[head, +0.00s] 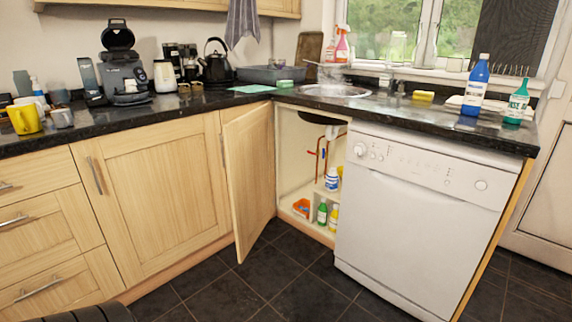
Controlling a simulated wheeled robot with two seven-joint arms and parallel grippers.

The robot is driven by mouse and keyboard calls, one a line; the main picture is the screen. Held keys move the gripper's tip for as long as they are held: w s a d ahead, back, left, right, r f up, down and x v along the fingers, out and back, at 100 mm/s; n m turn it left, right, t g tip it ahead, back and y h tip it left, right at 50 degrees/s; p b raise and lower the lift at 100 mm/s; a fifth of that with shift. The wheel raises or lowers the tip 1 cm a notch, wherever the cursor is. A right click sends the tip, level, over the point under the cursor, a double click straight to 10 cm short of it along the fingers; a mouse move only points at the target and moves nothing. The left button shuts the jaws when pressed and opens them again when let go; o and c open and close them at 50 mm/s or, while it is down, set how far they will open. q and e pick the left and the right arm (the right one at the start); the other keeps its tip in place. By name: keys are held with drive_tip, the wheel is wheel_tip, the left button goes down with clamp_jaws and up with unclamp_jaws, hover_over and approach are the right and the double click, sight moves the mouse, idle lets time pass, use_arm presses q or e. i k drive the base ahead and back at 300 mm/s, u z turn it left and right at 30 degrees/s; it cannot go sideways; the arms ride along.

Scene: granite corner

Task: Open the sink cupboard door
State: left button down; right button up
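The sink cupboard door (252,172) is light wood and stands wide open, swung out to the left of the opening. A slim metal handle (222,150) shows by its left edge. The open cupboard (291,150) is below the sink (336,90). Inside are pipes, a white and blue container (332,179), a green bottle (322,213), a yellow bottle (333,217) and an orange item (301,207). The right part of the interior is hidden behind the dishwasher. Neither of my grippers is in view.
A white dishwasher (425,215) stands right of the opening. A closed cupboard (150,195) and drawers (45,235) are on the left. The dark countertop (195,105) carries a kettle (215,62) and bottles. The dark tiled floor (270,280) in front is clear.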

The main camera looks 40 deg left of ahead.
sight(248, 138)
drive_tip(key=z, duration=0.25)
drive_tip(key=i, duration=0.75)
drive_tip(key=u, duration=0.6)
drive_tip(key=i, duration=0.6)
drive_tip(key=u, duration=0.7)
